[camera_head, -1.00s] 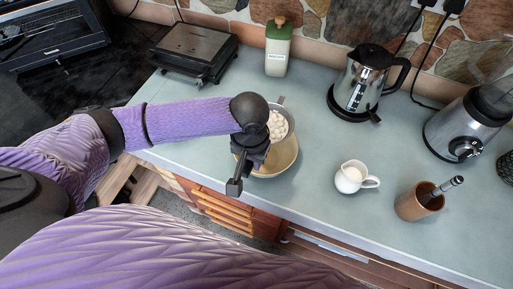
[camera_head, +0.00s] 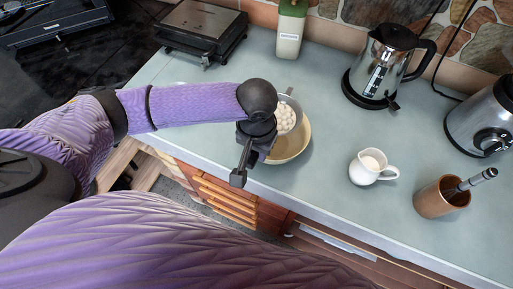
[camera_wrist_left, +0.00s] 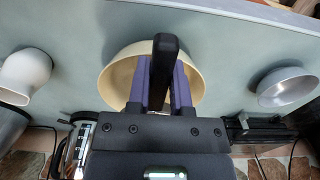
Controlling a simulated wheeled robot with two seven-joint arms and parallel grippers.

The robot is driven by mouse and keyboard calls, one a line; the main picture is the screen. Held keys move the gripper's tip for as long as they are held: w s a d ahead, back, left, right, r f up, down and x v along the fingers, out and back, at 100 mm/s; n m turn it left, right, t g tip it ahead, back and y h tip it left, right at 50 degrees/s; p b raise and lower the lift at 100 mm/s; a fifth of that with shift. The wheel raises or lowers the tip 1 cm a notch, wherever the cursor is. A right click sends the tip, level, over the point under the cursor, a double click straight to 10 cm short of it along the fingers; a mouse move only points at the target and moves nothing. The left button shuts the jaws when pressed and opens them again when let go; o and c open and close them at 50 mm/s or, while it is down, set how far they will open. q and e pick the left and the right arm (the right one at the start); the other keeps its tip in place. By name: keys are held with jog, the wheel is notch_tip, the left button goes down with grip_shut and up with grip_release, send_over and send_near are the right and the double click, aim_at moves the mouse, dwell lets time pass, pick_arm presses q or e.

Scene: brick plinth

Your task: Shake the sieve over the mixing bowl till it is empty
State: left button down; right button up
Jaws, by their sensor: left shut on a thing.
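My left gripper (camera_head: 254,146) is shut on the dark handle (camera_head: 239,177) of the sieve, whose free end points to the counter's front. The grey sieve basket (camera_head: 290,104) holds several white balls (camera_head: 284,118). It is above the back part of the cream mixing bowl (camera_head: 291,152), which stands near the counter's front edge. The wrist view shows the handle (camera_wrist_left: 165,62) between the fingers and the bowl (camera_wrist_left: 112,84) below; the basket is hidden there. The inside bottom of the bowl is mostly covered. My right gripper is not in view.
A white jug (camera_head: 368,169) and a brown cup (camera_head: 436,200) with a utensil stand to the right. A metal dish (camera_wrist_left: 288,88) shows beside the bowl in the wrist view.

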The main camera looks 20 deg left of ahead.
pick_arm(q)
jog(key=shift+d, duration=0.4)
jog(key=shift+a, duration=0.4)
jog(key=shift+d, duration=0.35)
jog(key=shift+a, duration=0.35)
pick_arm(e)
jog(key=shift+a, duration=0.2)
